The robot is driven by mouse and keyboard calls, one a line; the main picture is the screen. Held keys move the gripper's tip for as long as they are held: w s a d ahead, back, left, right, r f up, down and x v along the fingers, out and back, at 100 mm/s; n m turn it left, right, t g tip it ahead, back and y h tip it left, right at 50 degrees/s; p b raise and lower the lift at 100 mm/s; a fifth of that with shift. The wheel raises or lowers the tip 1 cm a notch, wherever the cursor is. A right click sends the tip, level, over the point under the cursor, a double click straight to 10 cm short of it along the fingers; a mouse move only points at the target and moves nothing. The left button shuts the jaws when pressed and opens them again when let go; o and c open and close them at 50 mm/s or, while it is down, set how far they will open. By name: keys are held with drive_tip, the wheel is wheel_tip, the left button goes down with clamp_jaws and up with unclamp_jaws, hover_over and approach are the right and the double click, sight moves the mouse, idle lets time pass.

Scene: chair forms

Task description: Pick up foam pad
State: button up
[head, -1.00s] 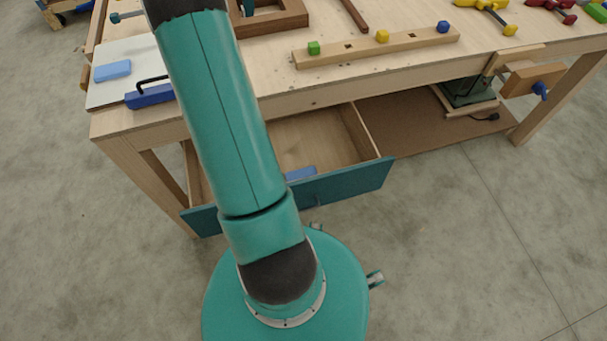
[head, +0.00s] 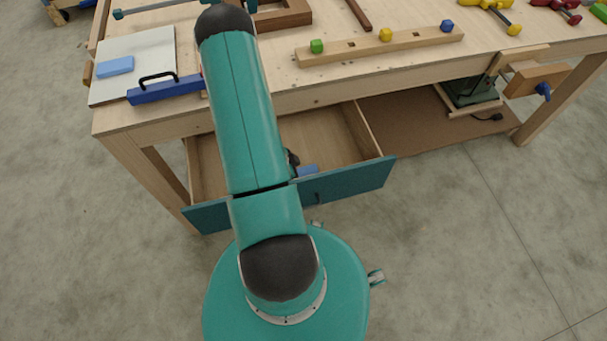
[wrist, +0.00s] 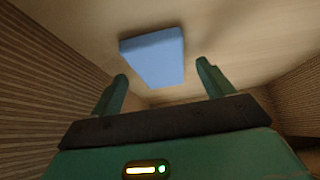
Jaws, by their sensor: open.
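A light blue foam pad (head: 308,170) lies in the open drawer near its teal front, partly hidden in the head view. In the wrist view a blue pad (wrist: 154,57) lies flat on the pale drawer floor, beyond my gripper. My gripper (wrist: 162,70) is open and empty, its two green fingers pointing towards the pad with a gap between them and it. In the head view my arm hides most of the gripper. A second light blue block (head: 115,66) lies on a white board on the bench.
The drawer (head: 335,183) is pulled out, with side walls close around my gripper. The workbench (head: 290,98) edge overhangs behind. A blue tool with a black handle (head: 165,88) and a wooden rail with coloured cubes (head: 380,47) lie on top.

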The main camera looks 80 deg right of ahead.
drive_tip(key=shift+s+d+f, duration=0.1)
drive_tip(key=shift+s+f, duration=0.05)
drive_tip(key=shift+f, duration=0.1)
drive_tip(key=c, duration=1.1)
drive_tip(key=shift+o, duration=0.2)
